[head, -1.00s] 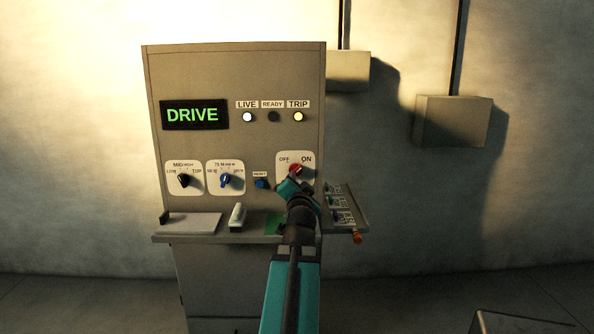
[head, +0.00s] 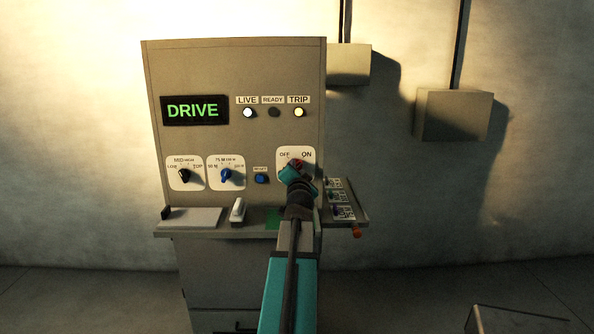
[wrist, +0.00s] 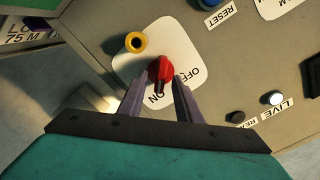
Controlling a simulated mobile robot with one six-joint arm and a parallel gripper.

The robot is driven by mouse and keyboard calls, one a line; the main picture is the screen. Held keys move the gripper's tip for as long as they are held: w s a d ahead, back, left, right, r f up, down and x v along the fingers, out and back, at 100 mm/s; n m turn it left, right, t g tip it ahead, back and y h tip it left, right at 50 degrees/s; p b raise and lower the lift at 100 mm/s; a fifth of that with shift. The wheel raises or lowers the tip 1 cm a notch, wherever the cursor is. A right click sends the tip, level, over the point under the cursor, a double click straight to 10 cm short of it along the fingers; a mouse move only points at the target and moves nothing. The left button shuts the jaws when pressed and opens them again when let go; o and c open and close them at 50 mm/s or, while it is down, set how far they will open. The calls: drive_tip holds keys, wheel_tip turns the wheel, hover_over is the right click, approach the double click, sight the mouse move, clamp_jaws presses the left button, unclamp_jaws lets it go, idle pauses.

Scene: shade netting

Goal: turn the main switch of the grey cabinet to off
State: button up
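The grey cabinet (head: 240,65) stands ahead, with its main switch (head: 297,163) on a white plate marked OFF and ON at the panel's right. In the wrist view the switch is a red knob (wrist: 160,70) whose dark pointer end lies toward the ON label. My gripper (wrist: 160,80) is open. Its two fingers stand on either side of the knob, with a small gap visible to each. I cannot tell how deep the fingertips reach past it. In the head view my gripper (head: 297,170) covers much of the switch.
A yellow ring (wrist: 135,42) sits on the same plate. A blue reset button (head: 261,178) and two selector knobs, black (head: 185,175) and blue (head: 226,177), are to the left. A shelf (head: 200,233) juts out below. The LIVE lamp (head: 248,113) and TRIP lamp (head: 299,113) are lit.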

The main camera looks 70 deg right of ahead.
clamp_jaws()
drive_tip(key=shift+f+n+b, duration=0.15)
drive_tip(key=shift+n+b, duration=0.15)
drive_tip(key=shift+b, duration=0.25)
drive_tip(key=n+b, duration=0.9)
drive_tip(key=n, duration=0.2)
drive_tip(key=n+b, duration=0.5)
drive_tip(key=n, duration=0.1)
drive_tip(key=shift+w+a+b, duration=0.15)
drive_tip(key=shift+w+b, duration=0.2)
drive_tip(key=shift+n, duration=0.3)
unclamp_jaws()
